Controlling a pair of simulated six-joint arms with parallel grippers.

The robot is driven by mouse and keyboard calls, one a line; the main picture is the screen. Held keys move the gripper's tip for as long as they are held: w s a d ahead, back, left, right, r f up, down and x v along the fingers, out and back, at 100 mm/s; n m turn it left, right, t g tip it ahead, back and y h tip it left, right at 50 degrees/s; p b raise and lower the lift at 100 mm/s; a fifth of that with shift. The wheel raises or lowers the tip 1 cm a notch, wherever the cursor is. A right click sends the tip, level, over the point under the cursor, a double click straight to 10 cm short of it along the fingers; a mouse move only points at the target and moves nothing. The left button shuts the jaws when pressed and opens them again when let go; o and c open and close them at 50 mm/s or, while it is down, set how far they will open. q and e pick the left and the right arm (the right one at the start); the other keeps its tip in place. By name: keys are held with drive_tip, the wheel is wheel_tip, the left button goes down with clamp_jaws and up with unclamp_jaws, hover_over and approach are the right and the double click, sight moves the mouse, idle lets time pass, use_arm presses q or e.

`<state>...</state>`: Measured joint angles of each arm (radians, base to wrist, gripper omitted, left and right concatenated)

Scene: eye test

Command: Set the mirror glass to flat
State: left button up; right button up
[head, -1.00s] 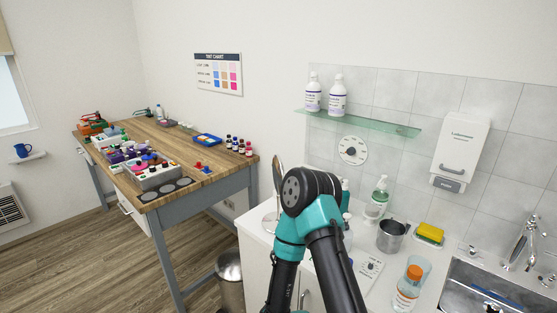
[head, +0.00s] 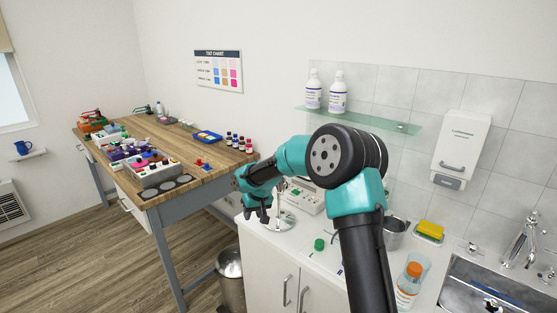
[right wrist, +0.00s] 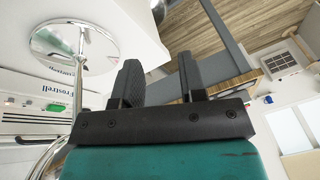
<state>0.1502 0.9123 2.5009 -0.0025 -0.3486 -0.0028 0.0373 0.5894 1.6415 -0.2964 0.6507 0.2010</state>
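The mirror stands on the white counter. Its round shiny base (head: 272,222) and thin stem show in the head view, but my right arm hides the glass. In the right wrist view the base (right wrist: 72,48) is at upper left, with the stem running down from it to a curved metal piece (right wrist: 50,155) at lower left. The glass's tilt cannot be seen. My right gripper (head: 257,213) is just left of the mirror stem, fingers pointing down. In the right wrist view the gripper's fingers (right wrist: 160,82) are apart with nothing between them. My left gripper is not in view.
A white device (head: 306,200) stands behind the mirror. A green cap (head: 319,244), a metal cup (head: 394,236) and an orange-capped bottle (head: 408,288) are to the right on the counter. A glass shelf (head: 385,122) hangs above. A bin (head: 230,282) stands left of the cabinet.

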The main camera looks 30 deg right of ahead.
drive_tip(key=d+r+m+h, duration=0.1)
drive_tip(key=d+r, duration=0.2)
drive_tip(key=r, duration=0.7)
drive_tip(key=s+d+r+h, duration=0.1)
drive_tip(key=d+r, duration=0.3)
drive_tip(key=r, duration=0.7)
drive_tip(key=d+r+m+t+h, duration=0.1)
drive_tip(key=d+r, duration=0.3)
drive_tip(key=r, duration=0.7)
drive_tip(key=shift+s+d+m, duration=0.15)
drive_tip(key=shift+s+m, duration=0.15)
drive_tip(key=shift+s, duration=0.1)
drive_tip(key=x, duration=1.7)
drive_tip(key=shift+w, duration=0.15)
drive_tip(key=shift+d+f, duration=0.1)
drive_tip(key=shift+c, duration=0.5)
clamp_jaws()
